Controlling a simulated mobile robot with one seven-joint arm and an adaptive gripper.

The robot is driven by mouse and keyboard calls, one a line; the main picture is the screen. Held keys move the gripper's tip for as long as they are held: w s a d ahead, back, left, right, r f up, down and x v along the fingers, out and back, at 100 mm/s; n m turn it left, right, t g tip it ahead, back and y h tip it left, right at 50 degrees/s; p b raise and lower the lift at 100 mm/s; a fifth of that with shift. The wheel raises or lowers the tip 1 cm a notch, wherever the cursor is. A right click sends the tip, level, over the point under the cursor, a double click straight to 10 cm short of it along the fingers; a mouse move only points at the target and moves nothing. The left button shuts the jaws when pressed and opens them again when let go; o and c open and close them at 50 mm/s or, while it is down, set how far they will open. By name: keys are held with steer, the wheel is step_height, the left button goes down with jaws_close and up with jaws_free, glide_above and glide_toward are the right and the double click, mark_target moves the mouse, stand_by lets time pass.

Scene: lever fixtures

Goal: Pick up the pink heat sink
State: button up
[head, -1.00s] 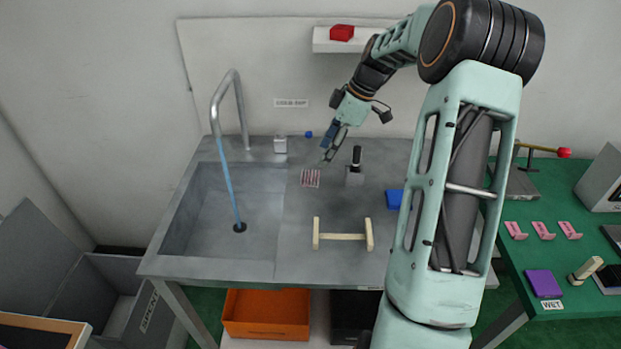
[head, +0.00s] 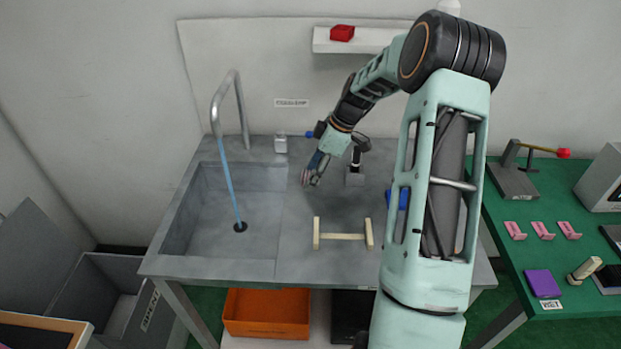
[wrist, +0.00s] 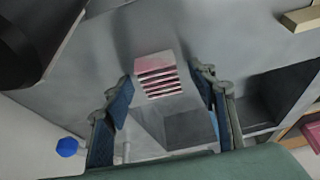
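The pink heat sink (wrist: 158,75), a small finned block with pink and pale stripes, sits on the grey counter. In the wrist view it lies between and a little beyond the two fingertips of my gripper (wrist: 162,82). The fingers are apart with nothing held. In the head view my gripper (head: 314,179) is low over the counter and covers most of the heat sink, with only a pink edge (head: 304,176) showing. I cannot tell whether a finger touches it.
A black-handled lever fixture (head: 355,176) stands just right of my gripper. The sink basin (head: 212,215) with its tap (head: 243,110) is to the left. A cream handle bar (head: 342,237) is in front, and a blue block (head: 398,198) lies to the right.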

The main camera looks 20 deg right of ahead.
steer(key=c, duration=1.2)
steer(key=shift+o, duration=0.2)
steer(key=shift+r, duration=0.1)
steer(key=shift+r, duration=0.6)
steer(key=s+a+r+b, duration=0.1)
steer(key=s+a+r, duration=0.2)
steer(key=s+r, duration=0.8)
steer(key=shift+s+a+r, duration=0.35)
steer(key=shift+s+a, duration=0.05)
steer(key=shift+s, duration=0.85)
steer(key=shift+a, duration=0.1)
